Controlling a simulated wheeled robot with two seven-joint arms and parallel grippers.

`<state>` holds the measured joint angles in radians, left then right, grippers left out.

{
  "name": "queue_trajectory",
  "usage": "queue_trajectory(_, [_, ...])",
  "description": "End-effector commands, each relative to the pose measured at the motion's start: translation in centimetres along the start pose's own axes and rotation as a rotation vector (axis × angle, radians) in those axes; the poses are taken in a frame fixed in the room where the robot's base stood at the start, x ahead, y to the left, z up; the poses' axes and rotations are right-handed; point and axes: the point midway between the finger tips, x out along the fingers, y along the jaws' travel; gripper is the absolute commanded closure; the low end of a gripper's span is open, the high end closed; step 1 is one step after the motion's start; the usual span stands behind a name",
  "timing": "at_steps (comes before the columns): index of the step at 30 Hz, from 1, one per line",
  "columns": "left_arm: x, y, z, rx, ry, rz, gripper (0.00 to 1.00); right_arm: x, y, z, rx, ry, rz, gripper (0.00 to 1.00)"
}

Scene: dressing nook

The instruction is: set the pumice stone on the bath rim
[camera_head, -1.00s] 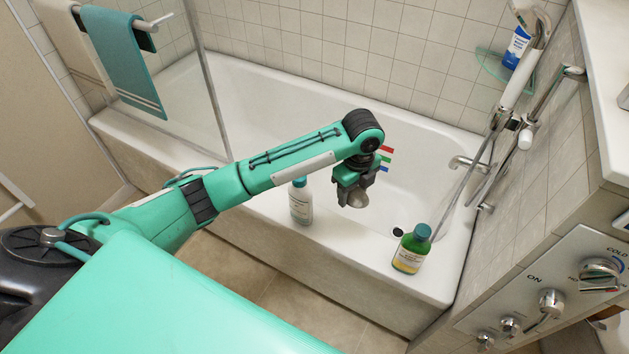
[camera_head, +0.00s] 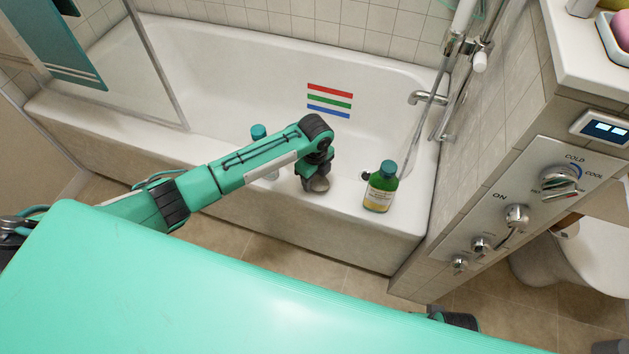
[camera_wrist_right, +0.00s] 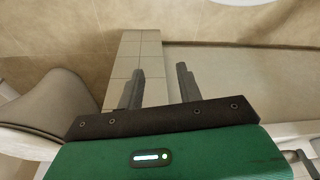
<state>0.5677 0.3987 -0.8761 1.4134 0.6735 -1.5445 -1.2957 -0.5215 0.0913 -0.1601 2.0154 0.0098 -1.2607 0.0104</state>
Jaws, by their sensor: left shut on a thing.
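The pumice stone (camera_head: 318,185) is a small grey-beige lump in the jaws of my left gripper (camera_head: 314,178). My left gripper is shut on it and points down at the near bath rim (camera_head: 345,209). The stone is at the rim, between two bottles; I cannot tell whether it touches the surface. The gripper partly hides the stone's top.
A green bottle (camera_head: 381,188) with a teal cap stands on the rim just right of the stone. A pale bottle with a teal cap (camera_head: 258,132) stands to the left, mostly behind my left arm. A tiled wall with a control panel (camera_head: 520,215) bounds the right.

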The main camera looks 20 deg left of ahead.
Motion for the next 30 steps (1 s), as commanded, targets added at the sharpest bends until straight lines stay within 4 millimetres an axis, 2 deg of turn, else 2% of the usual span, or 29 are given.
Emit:
queue_trajectory(1, [1.1,0.1,-0.1,-0.001,0.001,0.003,0.69,0.0,0.0,0.0,0.000,0.000,0.000,0.64])
queue_trajectory(4, [2.1,0.1,0.0,-0.001,0.000,0.002,0.69,-0.8,0.0,-0.4,0.000,0.014,0.000,0.64])
queue_trajectory(8, [2.2,0.0,0.0,-0.001,-0.001,0.000,0.69,-1.4,0.0,-0.7,0.000,0.024,0.000,0.64])
queue_trajectory(15, [2.5,0.0,0.0,-0.001,-0.001,0.001,0.69,-1.1,0.0,-0.4,0.000,0.015,0.000,0.64])
queue_trajectory(16, [2.5,0.0,0.0,-0.001,-0.001,0.000,0.41,-1.0,0.0,-0.3,0.000,0.014,0.000,0.64])
queue_trajectory(18, [2.4,0.0,0.0,-0.001,-0.001,0.000,0.28,-1.0,0.0,-0.2,0.000,0.012,0.000,0.64])
queue_trajectory(19, [2.4,0.0,0.0,-0.001,-0.001,0.000,0.24,-0.9,0.0,-0.2,0.000,0.011,0.000,0.64])
queue_trajectory(26, [2.4,0.0,0.0,-0.001,-0.001,0.000,0.24,-0.8,0.0,-0.1,0.000,0.008,-0.001,0.64])
queue_trajectory(30, [1.6,0.0,0.0,0.000,-0.001,-0.001,0.24,-1.0,0.0,-0.2,0.000,0.009,-0.001,0.64])
